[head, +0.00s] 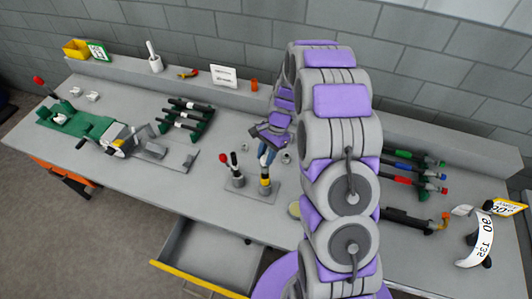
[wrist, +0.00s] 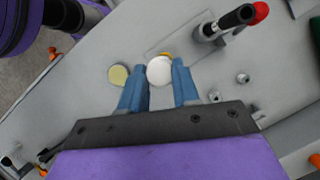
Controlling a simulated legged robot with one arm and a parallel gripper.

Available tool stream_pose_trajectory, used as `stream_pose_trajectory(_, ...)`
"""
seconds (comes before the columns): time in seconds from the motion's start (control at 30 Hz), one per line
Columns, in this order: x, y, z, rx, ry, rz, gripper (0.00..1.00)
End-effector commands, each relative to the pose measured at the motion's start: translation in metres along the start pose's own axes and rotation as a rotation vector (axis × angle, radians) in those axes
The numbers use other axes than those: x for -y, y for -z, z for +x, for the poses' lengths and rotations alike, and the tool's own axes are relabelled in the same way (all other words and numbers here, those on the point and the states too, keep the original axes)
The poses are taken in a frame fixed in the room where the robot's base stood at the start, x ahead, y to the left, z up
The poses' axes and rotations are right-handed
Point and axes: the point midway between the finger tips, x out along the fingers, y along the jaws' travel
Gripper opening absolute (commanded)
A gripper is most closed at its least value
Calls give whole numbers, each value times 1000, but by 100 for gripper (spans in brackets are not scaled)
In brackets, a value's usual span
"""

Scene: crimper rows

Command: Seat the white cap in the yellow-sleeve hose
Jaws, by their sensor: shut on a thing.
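The white cap (wrist: 159,71) is between the blue fingertips of my gripper (wrist: 160,80), which are shut on it. In the head view my gripper (head: 266,157) points down at the top of the yellow-sleeve hose. That hose (head: 265,181) stands upright on a small grey plate (head: 262,198), dark with a yellow band. In the wrist view only a bit of yellow (wrist: 166,55) shows past the cap's edge; the cap hides the hose. The cap cannot be made out in the head view. I cannot tell whether the cap touches the hose top.
A pale yellow disc (wrist: 118,76) lies on the bench beside my fingers. Small metal nuts (wrist: 214,95) lie to the right. An open drawer (head: 210,255) juts out in front.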

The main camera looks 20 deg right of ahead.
Motion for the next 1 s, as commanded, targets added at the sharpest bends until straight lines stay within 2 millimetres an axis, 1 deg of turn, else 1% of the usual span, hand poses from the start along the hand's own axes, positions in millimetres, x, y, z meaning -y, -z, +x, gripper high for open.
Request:
stream_pose_trajectory(0.7, 0, 6, 16, 2, -2, 0, 3)
stream_pose_trajectory(0.73, 0, 6, 15, 1, -1, 0, 33)
stream_pose_trajectory(1.0, 0, 6, 15, 0, -1, -1, 59)
